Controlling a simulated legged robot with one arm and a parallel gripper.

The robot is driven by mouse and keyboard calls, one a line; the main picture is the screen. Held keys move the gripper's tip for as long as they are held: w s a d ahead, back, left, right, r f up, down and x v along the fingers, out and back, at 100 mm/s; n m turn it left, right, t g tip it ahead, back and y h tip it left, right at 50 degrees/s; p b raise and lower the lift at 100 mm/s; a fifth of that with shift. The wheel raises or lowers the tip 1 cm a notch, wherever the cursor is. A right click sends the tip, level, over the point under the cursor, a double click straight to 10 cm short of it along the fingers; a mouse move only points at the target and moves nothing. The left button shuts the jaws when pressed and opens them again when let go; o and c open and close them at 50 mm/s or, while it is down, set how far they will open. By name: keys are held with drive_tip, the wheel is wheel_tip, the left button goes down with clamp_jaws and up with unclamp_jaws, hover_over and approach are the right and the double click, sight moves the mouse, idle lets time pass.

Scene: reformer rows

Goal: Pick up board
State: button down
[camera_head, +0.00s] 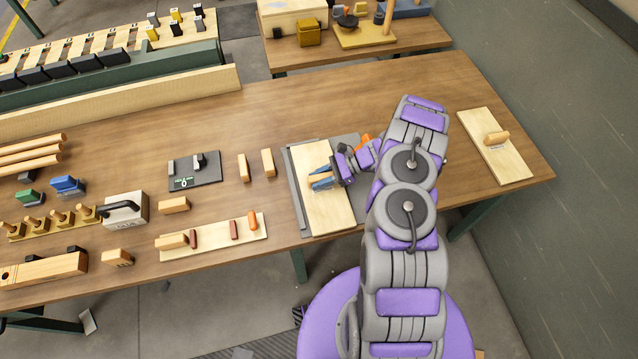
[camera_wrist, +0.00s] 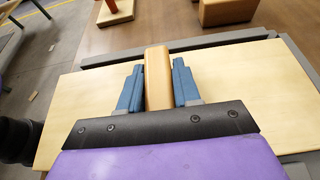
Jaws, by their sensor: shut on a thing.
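The pale wooden board (camera_head: 333,212) is at the front middle-right of the workbench, over a grey mat or tray (camera_head: 294,190). In the wrist view the same board (camera_wrist: 255,85) fills the width, with a wooden block handle (camera_wrist: 158,85) standing on it. My gripper (camera_head: 320,178) is over the board, its blue fingers on both sides of the handle. The wrist view shows my gripper (camera_wrist: 157,70) shut on that handle. I cannot tell whether the board touches the grey surface or is slightly raised. The head view hides most of the handle.
Another board with a handle (camera_head: 508,165) lies at the bench's right end. To the left are a dark plate (camera_head: 196,182), small wooden blocks (camera_head: 243,168) and a long board with pegs (camera_head: 205,244). Bare bench (camera_head: 350,105) lies behind the held board.

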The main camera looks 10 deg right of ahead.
drive_tip(key=shift+a, duration=0.25)
